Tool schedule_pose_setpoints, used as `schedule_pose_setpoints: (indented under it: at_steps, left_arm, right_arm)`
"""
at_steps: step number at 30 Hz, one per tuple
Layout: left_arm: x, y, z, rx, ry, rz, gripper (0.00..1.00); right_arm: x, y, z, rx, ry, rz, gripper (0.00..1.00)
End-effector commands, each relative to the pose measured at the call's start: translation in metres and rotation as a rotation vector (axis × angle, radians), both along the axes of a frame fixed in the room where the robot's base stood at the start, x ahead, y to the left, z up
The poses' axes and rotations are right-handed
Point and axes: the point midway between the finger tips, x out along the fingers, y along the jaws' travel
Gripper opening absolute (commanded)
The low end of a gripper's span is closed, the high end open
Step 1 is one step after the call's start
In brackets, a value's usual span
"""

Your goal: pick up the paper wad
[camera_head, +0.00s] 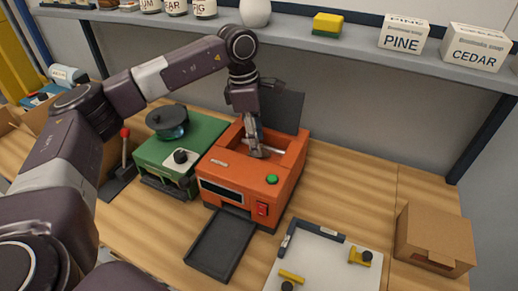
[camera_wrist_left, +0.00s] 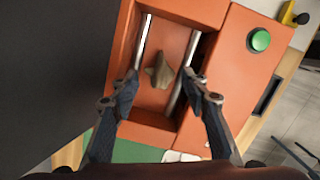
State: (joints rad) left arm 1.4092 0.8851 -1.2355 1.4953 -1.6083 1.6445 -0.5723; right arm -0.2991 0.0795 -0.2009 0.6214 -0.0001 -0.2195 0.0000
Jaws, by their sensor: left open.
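The paper wad (camera_wrist_left: 159,70) is a small crumpled tan piece in the left wrist view. It lies inside the open compartment of an orange machine (camera_head: 236,184), between two metal bars. In the head view the wad cannot be made out behind my gripper. My left gripper (camera_head: 257,150) points down into the opening of the machine. In the left wrist view its two fingers (camera_wrist_left: 160,92) are apart, one on each side, with the wad between and a little beyond their tips. Nothing is held. My right gripper does not show.
The machine's dark lid (camera_head: 283,108) stands raised behind the opening. A green machine (camera_head: 186,140) stands close on the left. A black tray (camera_head: 221,243) lies in front. A white board with clamps (camera_head: 328,262) and a cardboard box (camera_head: 434,238) are at right. A shelf (camera_head: 330,45) runs above.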

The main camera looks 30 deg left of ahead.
Motion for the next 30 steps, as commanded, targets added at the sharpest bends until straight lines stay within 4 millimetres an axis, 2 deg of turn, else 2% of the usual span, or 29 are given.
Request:
schedule_pose_setpoints:
  at_steps: [1, 2, 6, 9, 14, 19, 20, 30]
  left_arm:
    - [0.000, -0.002, -0.004, 0.001, 0.006, -0.001, 0.42]
    - [0.001, -0.003, -0.009, 0.001, 0.006, -0.001, 0.42]
    - [0.003, -0.005, -0.026, 0.001, 0.003, 0.001, 0.42]
    - [0.003, -0.005, -0.031, 0.000, 0.001, 0.001, 0.42]
    - [0.003, -0.005, -0.031, 0.000, 0.001, 0.000, 0.42]
    - [0.003, -0.005, -0.031, 0.000, 0.001, 0.000, 0.26]
    - [0.003, -0.005, -0.031, 0.000, 0.001, 0.000, 0.25]
    - [0.003, -0.005, -0.030, 0.000, 0.000, 0.000, 0.24]
  right_arm:
    - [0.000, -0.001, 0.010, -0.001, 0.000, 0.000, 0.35]
    - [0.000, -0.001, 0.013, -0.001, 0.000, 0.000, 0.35]
    - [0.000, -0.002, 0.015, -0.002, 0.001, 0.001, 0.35]
    - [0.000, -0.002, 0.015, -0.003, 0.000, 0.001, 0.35]
    - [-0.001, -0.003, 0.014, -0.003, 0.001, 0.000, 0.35]
    - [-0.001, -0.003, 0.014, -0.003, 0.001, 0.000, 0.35]
    - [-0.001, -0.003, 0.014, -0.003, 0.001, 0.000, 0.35]
    - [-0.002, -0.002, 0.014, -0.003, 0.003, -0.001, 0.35]
